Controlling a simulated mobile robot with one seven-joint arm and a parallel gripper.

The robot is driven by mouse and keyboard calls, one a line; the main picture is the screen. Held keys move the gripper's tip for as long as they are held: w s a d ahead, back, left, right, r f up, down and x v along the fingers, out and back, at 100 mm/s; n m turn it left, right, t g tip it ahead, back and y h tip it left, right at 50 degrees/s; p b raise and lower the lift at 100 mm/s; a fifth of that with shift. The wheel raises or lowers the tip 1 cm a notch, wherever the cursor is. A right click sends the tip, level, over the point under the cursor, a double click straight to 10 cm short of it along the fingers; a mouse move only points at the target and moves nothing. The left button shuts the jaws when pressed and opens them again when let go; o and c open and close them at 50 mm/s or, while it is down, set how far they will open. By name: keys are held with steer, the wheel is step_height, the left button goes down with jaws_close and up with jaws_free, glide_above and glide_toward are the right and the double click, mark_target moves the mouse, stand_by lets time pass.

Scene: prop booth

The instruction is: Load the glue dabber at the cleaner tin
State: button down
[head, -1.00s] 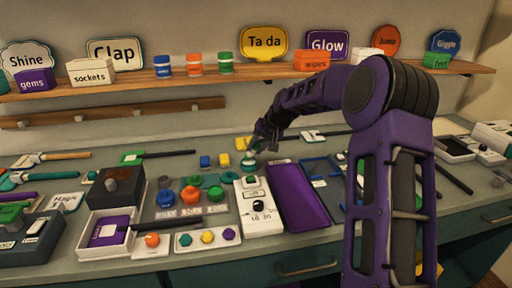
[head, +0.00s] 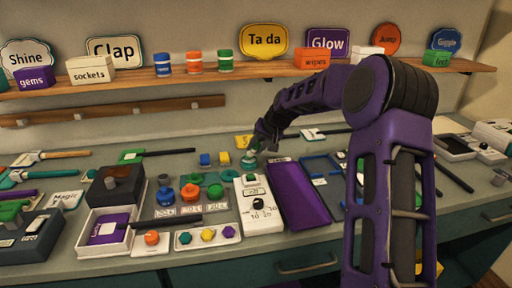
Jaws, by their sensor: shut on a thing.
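My gripper (head: 253,151) is at the middle of the counter, pointing down. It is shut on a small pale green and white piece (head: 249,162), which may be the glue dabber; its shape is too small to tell. The piece is just above or behind a white box (head: 256,206) with a black knob and a green top; I cannot tell if they touch. Left of it stand a blue tin (head: 165,197), a red-orange tin (head: 190,195) and a green tin (head: 215,193). Their labels are too small to read, so I cannot tell which is the cleaner tin.
A purple tray (head: 299,196) lies right of the white box. A white tray with coloured knobs (head: 207,237) and a dark rod (head: 175,224) lie in front. Dark-handled tools (head: 168,152) lie behind. A shelf (head: 130,82) with boxes and tins runs above.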

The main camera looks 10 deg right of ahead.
steer(key=shift+f+b, duration=0.3)
steer(key=shift+f, duration=0.15)
stand_by(1.1)
steer(key=shift+r+p, duration=2.35)
steer(key=shift+r, duration=1.25)
